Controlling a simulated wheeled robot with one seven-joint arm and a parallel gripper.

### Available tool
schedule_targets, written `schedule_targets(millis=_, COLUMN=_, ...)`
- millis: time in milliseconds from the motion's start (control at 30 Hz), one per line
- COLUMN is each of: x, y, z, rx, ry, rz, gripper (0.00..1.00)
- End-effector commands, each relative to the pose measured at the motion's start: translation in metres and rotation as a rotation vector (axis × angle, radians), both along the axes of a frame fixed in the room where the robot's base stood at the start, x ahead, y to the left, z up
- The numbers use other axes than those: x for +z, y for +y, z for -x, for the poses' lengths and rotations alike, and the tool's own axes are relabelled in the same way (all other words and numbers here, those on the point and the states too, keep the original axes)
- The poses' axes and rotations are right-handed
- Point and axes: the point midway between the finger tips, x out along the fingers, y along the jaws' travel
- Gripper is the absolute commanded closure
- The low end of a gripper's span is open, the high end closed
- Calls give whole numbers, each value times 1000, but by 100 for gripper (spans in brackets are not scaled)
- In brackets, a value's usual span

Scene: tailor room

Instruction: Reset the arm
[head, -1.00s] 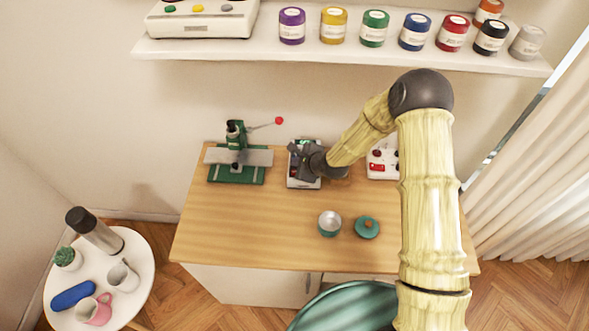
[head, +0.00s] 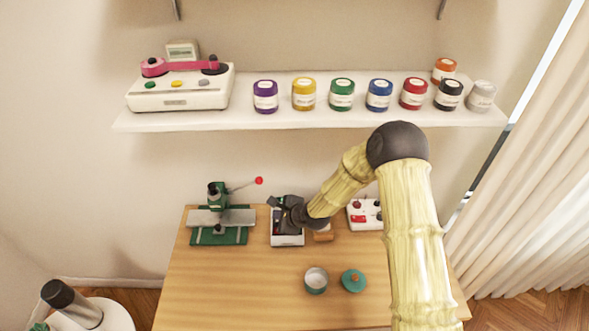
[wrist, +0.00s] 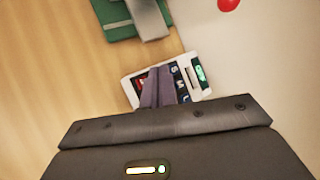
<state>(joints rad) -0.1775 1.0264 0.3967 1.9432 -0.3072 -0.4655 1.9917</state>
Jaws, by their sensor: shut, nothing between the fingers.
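My arm reaches from the lower right of the head view toward the back of the wooden table (head: 215,290). My gripper (head: 275,201) is at the back of the table, over a small white box-like device (head: 287,240). In the wrist view my gripper's fingers (wrist: 158,72) are together and empty, in front of the white device (wrist: 205,88), which has a green-lit part and dark panels. I cannot tell whether the fingers touch it. My gripper hides part of the device in the head view.
A green press (head: 219,235) with a red-tipped lever stands left of the device. A white box with red knobs (head: 364,214) stands right. A shelf (head: 200,121) with several jars hangs above.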

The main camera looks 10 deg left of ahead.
Motion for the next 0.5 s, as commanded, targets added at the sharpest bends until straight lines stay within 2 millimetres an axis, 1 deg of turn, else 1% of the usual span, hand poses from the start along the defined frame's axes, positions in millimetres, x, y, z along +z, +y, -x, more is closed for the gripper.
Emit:
schedule_targets(millis=167, x=2, y=-2, z=0, rx=6, ry=-6, rz=10, gripper=100)
schedule_targets(millis=267, x=10, y=-14, z=-2, rx=38, ry=-37, rz=59, gripper=100)
schedule_targets(millis=367, x=25, y=-38, z=-2, rx=105, ry=-90, rz=159, gripper=100)
schedule_targets(millis=467, x=45, y=-71, z=0, rx=200, ry=-154, rz=298, gripper=100)
schedule_targets(millis=500, x=54, y=-86, z=3, rx=243, ry=-175, rz=357, gripper=100)
